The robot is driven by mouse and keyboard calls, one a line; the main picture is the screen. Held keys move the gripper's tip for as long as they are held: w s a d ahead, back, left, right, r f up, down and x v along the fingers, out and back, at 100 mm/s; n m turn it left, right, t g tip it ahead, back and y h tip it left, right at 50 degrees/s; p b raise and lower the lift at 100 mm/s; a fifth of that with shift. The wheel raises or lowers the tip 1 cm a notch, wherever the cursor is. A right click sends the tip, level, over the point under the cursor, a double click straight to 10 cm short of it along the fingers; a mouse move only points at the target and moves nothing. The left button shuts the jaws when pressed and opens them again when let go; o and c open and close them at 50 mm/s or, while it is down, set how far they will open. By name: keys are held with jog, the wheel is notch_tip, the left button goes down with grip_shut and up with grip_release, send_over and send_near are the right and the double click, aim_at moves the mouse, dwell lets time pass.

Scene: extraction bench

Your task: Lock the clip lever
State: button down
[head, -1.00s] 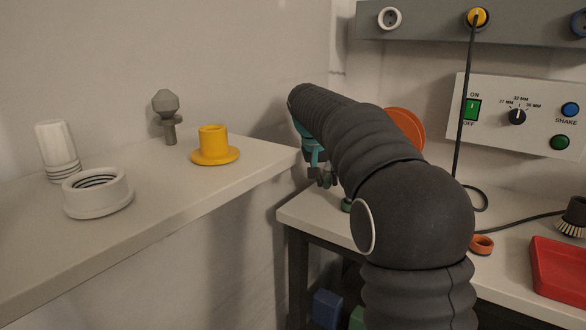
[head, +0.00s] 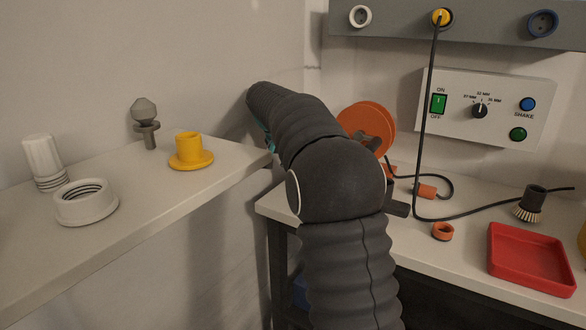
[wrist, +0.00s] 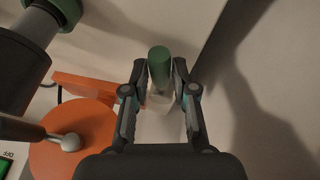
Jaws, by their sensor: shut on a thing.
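In the wrist view, my gripper (wrist: 160,75) is shut on a green-ended piece (wrist: 159,62) with a pale lower part between the fingers. I cannot tell whether this piece is the clip lever. An orange disc (wrist: 95,160) lies to the left of the fingers. A grey rod with a ball end (wrist: 70,142) crosses it. An orange bar (wrist: 82,86) is behind the disc. In the head view, the orange disc (head: 355,113) stands at the back of the bench, right of my arm. My arm hides the gripper's fingers there.
A left shelf (head: 125,215) holds a white ring (head: 87,212), a white ribbed cap (head: 43,158), a grey knob (head: 144,110) and a yellow flanged piece (head: 190,155). A control box (head: 460,120), black cable (head: 428,110), brush (head: 530,203) and red tray (head: 530,285) are right.

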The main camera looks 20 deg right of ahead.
jog(key=c, duration=0.9)
grip_release()
jog(key=shift+d, duration=0.1)
jog(key=v, duration=1.2)
